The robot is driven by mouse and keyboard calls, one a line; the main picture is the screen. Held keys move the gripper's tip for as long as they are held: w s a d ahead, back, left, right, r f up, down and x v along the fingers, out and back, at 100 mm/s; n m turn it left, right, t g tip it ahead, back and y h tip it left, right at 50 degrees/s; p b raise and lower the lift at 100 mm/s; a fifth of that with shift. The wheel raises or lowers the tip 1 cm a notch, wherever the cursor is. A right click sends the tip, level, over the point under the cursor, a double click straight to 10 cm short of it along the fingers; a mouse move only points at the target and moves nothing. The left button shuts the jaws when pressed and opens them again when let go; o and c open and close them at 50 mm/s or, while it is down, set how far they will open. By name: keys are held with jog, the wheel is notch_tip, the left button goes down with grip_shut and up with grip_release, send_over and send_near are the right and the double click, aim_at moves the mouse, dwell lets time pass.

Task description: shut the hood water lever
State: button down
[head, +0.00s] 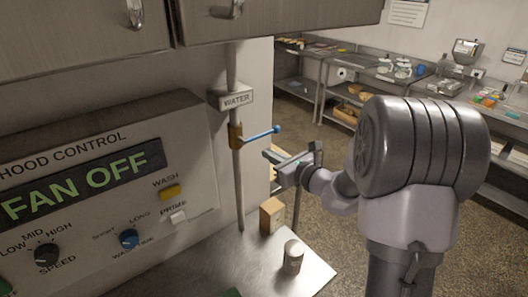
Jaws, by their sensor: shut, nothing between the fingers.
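The hood water lever (262,133) is a blue handle with a rounded tip. It sticks out to the right from a brass valve (236,136) on a vertical grey pipe, across the pipe's line. A "WATER" sign (236,99) is fixed on the pipe just above the valve. My gripper (273,156) is shut and empty.
A hood control panel (100,155) reading "FAN OFF" is at left, under metal cabinets (80,35). A metal counter (225,262) below holds a wooden block (271,215) and a small pale cylinder (293,256). Shelves with kitchenware stand across the floor at back right.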

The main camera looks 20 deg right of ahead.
jog(key=v, duration=0.8)
jog(key=shift+s+d+r, duration=0.2)
jog(key=shift+d+r, duration=0.05)
jog(key=shift+d, duration=0.2)
